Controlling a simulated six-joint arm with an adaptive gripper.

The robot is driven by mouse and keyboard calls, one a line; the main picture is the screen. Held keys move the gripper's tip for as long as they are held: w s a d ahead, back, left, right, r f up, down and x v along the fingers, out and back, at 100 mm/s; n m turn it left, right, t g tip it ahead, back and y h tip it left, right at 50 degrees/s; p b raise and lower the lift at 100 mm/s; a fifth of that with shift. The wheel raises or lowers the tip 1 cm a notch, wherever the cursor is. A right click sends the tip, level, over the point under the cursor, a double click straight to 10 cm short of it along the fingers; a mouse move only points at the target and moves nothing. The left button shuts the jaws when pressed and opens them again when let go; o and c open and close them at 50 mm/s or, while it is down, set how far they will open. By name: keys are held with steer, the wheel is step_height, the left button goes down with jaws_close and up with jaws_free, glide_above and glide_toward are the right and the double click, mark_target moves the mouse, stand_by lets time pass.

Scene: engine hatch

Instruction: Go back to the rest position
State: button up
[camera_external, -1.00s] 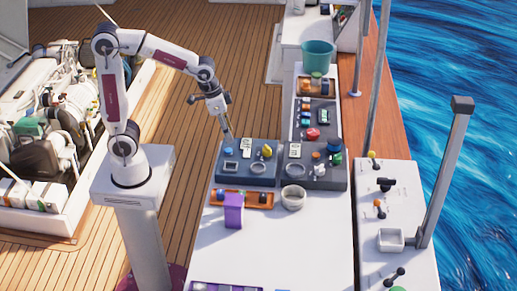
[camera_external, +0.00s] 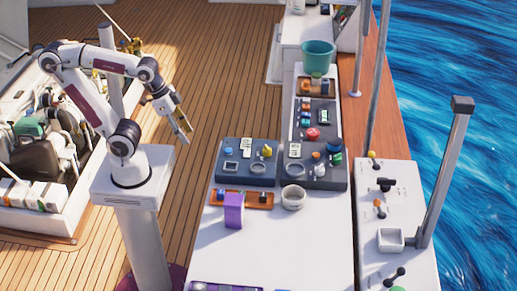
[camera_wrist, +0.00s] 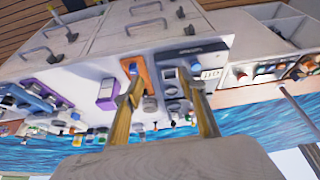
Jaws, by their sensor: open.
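My gripper (camera_external: 183,126) hangs over the wooden deck in the external view, left of the white worktop and apart from everything on it. My arm is folded back toward its pedestal, with the gripper pointing down and to the right. In the wrist view my gripper (camera_wrist: 165,93) shows two separated yellowish fingers with nothing held between them. The worktop and its items appear beyond the fingers, tilted and at a distance.
Two dark panels (camera_external: 248,163) with knobs lie on the worktop (camera_external: 290,245). An open engine hatch (camera_external: 60,225) is at left. Deck (camera_external: 205,60) between is clear.

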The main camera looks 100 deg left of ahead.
steer(key=shift+s+d+r+t, duration=0.4)
steer(key=shift+d+r+t, duration=0.1)
steer(key=shift+r, duration=0.25)
steer(key=shift+c, duration=0.4)
stand_by(2.5)
